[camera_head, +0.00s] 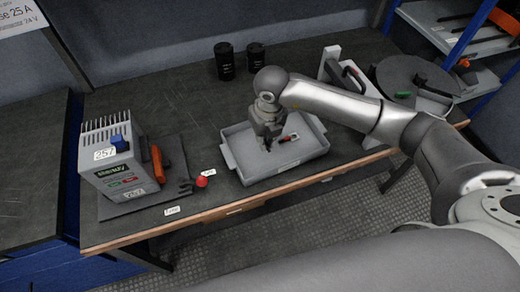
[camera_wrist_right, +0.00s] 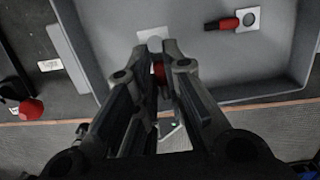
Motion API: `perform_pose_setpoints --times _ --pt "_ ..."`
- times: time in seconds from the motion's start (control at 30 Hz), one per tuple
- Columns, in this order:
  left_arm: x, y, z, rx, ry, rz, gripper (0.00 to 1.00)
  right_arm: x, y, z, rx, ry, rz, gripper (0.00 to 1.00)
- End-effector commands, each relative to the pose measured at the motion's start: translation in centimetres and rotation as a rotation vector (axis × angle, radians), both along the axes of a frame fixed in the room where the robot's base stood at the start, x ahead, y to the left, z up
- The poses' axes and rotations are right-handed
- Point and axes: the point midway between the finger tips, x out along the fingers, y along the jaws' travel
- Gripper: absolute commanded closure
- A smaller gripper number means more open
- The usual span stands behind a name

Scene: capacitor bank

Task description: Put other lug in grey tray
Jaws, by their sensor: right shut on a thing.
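The grey tray (camera_head: 240,172) sits on the dark workbench near its front edge. One lug (camera_head: 288,138), with a red sleeve and a pale metal end, lies inside the tray; it also shows in the right wrist view (camera_wrist_right: 226,23). My right gripper (camera_head: 267,148) points down over the left part of the tray. In the right wrist view it is shut on another lug (camera_wrist_right: 158,70), whose red part shows between the fingertips. The fingers hide most of this held lug. I cannot tell its height above the tray floor. My left gripper is not in view.
A grey boxed unit (camera_head: 115,165) marked 257 stands at left, with an orange-handled tool beside it. A red knob-like thing (camera_head: 202,181) lies left of the tray. Two black cups (camera_head: 225,61) stand behind. A round grey plate (camera_head: 400,75) is at right.

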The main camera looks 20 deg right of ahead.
Motion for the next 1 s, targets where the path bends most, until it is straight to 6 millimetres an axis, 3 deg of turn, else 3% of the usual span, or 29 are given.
perform_pose_setpoints --times 0.03,0.33,0.57,1.0 --pt "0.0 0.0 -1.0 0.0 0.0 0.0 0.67 0.5 0.3 -1.0 0.001 -0.001 -0.001 1.0" --pt "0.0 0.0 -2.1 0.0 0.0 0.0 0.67 1.5 0.8 -2.2 0.001 -0.001 0.001 1.0" --pt "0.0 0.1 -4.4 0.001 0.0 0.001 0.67 1.8 0.9 -5.4 0.0 0.0 0.0 1.0" --pt "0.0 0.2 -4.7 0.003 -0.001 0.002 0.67 1.8 0.9 -5.9 0.0 -0.001 0.0 1.0"
